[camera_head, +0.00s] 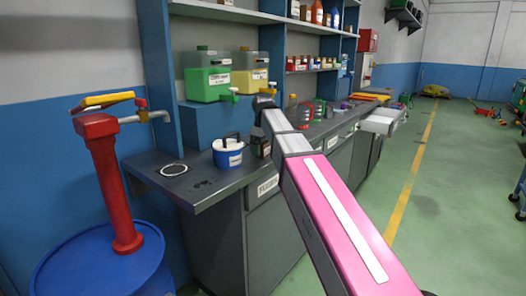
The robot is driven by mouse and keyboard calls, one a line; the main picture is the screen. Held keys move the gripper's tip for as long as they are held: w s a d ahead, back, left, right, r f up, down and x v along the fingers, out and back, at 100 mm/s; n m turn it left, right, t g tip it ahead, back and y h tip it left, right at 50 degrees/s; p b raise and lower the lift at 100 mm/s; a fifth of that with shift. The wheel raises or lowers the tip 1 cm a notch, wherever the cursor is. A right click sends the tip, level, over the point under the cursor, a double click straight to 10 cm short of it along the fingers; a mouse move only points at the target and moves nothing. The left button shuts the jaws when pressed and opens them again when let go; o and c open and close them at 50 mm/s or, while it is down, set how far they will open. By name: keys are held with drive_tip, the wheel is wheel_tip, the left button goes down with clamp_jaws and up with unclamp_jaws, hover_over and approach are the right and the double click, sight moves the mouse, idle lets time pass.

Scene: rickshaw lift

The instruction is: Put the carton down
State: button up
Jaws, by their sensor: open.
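My arm reaches in from the lower right to the left end of the grey workbench (205,186). Its end, with my gripper (261,128), is over the bench near its front edge. My gripper is open; its fingers are small and dark and hard to make out. A small dark box-like thing (261,148), which may be the carton, stands on the bench directly below the gripper. Whether the fingers touch it I cannot tell. It is just right of a blue and white tub (228,153) with a dark handle.
A white ring (174,169) lies on the bench at left. Green (207,80) and yellow (249,77) jugs stand on a blue ledge behind. A red pump (105,180) rises from a blue drum (105,268) at left. Open green floor lies at right.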

drive_tip(key=shift+c, duration=0.3)
drive_tip(key=c, duration=1.1)
drive_tip(key=shift+o, duration=0.2)
drive_tip(key=shift+r, duration=0.1)
